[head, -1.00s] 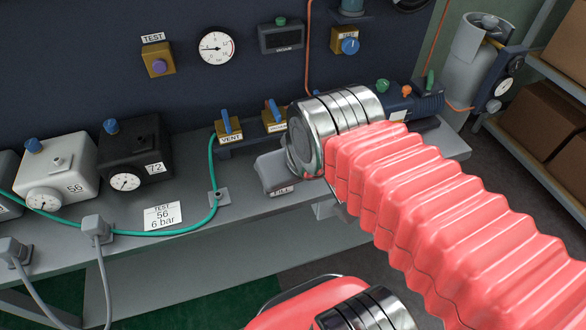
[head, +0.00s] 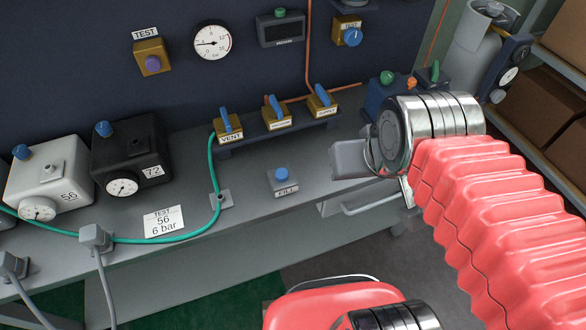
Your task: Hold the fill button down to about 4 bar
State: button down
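The fill button (head: 282,174) is a blue round button on a small grey box on the bench, with a FILL label in front. Nothing covers it. The round panel gauge (head: 212,40) has its needle pointing left, near the low-to-middle part of the scale; the exact reading is too small to tell. My gripper (head: 350,159) shows as a grey block at the end of my arm, right of the fill button and apart from it. Its fingers are mostly hidden by my wrist, so the opening cannot be judged.
VENT (head: 228,125), a middle valve and SUPPLY (head: 321,101) stand behind the button. A white box (head: 48,179) and black box (head: 130,158) sit left, near a card reading TEST 56, 6 bar (head: 164,221). A green hose (head: 185,234) crosses the bench.

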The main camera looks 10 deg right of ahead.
aim_at(281, 174)
jog(key=z, duration=0.1)
jog(key=k, duration=0.9)
jog(key=u, duration=1.05)
jog(key=i, duration=1)
jog(key=u, duration=0.05)
